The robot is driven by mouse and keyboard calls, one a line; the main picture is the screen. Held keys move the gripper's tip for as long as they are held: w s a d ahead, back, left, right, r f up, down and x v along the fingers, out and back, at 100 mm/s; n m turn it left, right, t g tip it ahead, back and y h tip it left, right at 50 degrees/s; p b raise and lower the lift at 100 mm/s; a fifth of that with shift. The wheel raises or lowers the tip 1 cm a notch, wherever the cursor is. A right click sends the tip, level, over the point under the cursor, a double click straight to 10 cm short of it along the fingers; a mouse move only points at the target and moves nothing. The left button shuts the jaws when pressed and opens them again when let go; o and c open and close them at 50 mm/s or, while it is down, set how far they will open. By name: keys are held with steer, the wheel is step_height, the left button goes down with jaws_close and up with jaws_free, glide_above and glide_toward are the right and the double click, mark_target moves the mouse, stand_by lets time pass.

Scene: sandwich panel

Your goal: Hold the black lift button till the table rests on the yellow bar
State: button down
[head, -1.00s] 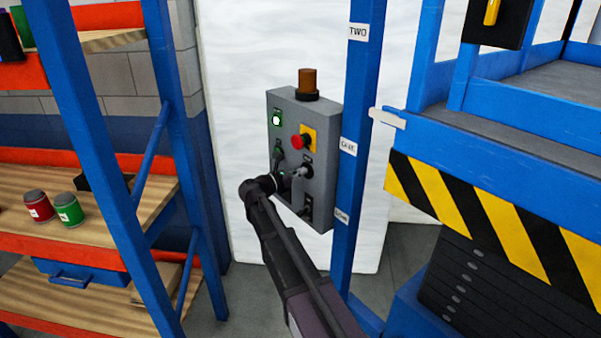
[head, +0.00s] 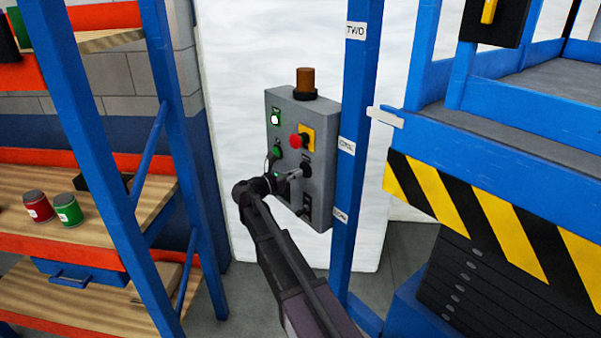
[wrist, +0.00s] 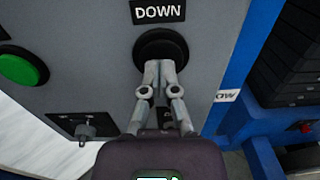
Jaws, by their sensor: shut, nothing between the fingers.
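In the wrist view, a round black button (wrist: 158,46) sits under a DOWN label on the grey control box (head: 277,103). My gripper (wrist: 159,66) is shut and empty. Its fingertips overlap the lower part of the button; whether they press it I cannot tell. In the head view my gripper (head: 298,173) is at the box's front. The lift table (head: 480,150) is at the right, blue, with a black-and-yellow striped skirt. A white pointer (head: 385,117) on its edge is just above the middle label of the blue post (head: 357,150). I cannot make out a yellow bar under the table.
A red stop button (head: 297,142) on yellow, a green button (wrist: 22,66), a lit white lamp (head: 274,119), a small switch (wrist: 85,131) and a brown beacon (head: 305,80) are on the box. Blue racking (head: 83,130) with cans stands left.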

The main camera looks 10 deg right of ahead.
steer(key=v, duration=1.2)
steer(key=shift+a, duration=0.25)
steer(key=shift+s+d+r, duration=0.1)
steer(key=s+d+f+m+g+y, duration=0.6)
steer(key=s+d+f+m+y, duration=0.1)
steer(key=s+d+f+m, duration=0.45)
steer(key=s+f+m+g+y, duration=0.1)
steer(key=s+f+m+y, duration=0.5)
steer(key=s+m+y, duration=0.3)
steer(key=shift+s+f+m+g+p, duration=0.2)
steer(key=shift+s+m+g+p, duration=0.15)
steer(key=shift+s+m, duration=1.3)
steer(key=shift+s+n, duration=0.3)
